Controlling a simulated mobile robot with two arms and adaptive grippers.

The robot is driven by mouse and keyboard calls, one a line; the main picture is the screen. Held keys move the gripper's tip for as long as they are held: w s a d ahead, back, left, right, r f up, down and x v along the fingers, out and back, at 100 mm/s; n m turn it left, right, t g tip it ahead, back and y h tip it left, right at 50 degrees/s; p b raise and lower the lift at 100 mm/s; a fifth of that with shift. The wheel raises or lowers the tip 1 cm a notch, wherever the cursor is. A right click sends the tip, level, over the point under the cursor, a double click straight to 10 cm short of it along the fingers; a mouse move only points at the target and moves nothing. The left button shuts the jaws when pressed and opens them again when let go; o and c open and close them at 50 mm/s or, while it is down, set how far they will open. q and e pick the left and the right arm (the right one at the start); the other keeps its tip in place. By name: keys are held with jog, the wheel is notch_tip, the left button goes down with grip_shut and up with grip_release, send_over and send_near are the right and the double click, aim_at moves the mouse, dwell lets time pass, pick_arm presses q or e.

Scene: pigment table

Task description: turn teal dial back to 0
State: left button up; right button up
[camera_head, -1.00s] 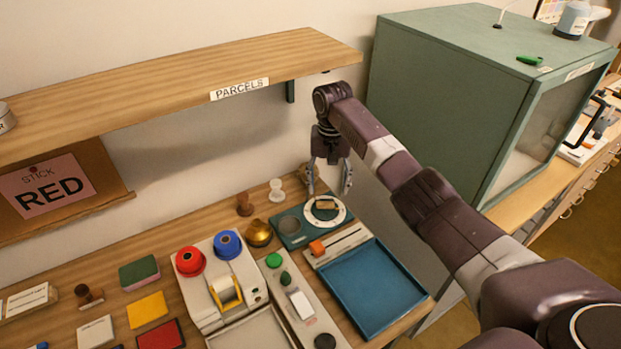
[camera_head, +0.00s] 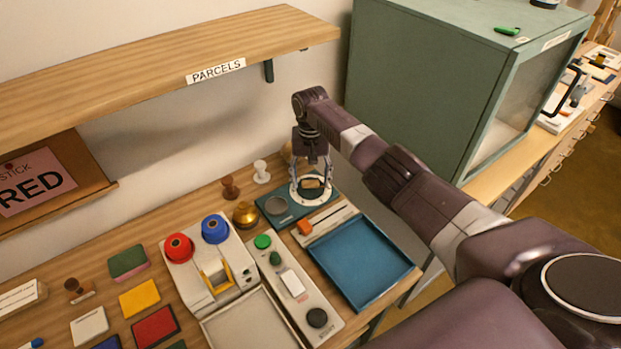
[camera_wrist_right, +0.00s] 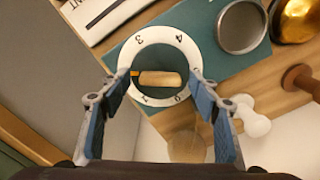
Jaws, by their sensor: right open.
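The teal dial's plate (camera_head: 269,201) lies at the back of the table, below the shelf. Its white numbered ring (camera_head: 313,201) surrounds a wooden bar knob (camera_head: 311,184). In the right wrist view the knob (camera_wrist_right: 159,79) lies crosswise, with an orange mark (camera_wrist_right: 135,74) at its left end. A 3 and a 4 read on the ring's far side (camera_wrist_right: 160,33); the mark's number is unclear. My right gripper (camera_head: 311,179) is open above the dial, its fingers on either side of the knob and apart from it. My left gripper is not in view.
A round grey cup (camera_wrist_right: 241,27) sits on the same plate, with a brass pot (camera_head: 246,214) beside it. A slider with an orange handle (camera_head: 304,227) and a blue tray (camera_head: 362,262) lie in front. Stampers (camera_head: 261,172) stand to the left; a green cabinet (camera_head: 430,100) is right.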

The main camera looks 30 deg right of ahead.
jog(key=c, duration=1.2)
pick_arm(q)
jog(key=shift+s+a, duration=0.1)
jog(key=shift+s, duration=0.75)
pick_arm(e)
jog(key=shift+o, duration=0.2)
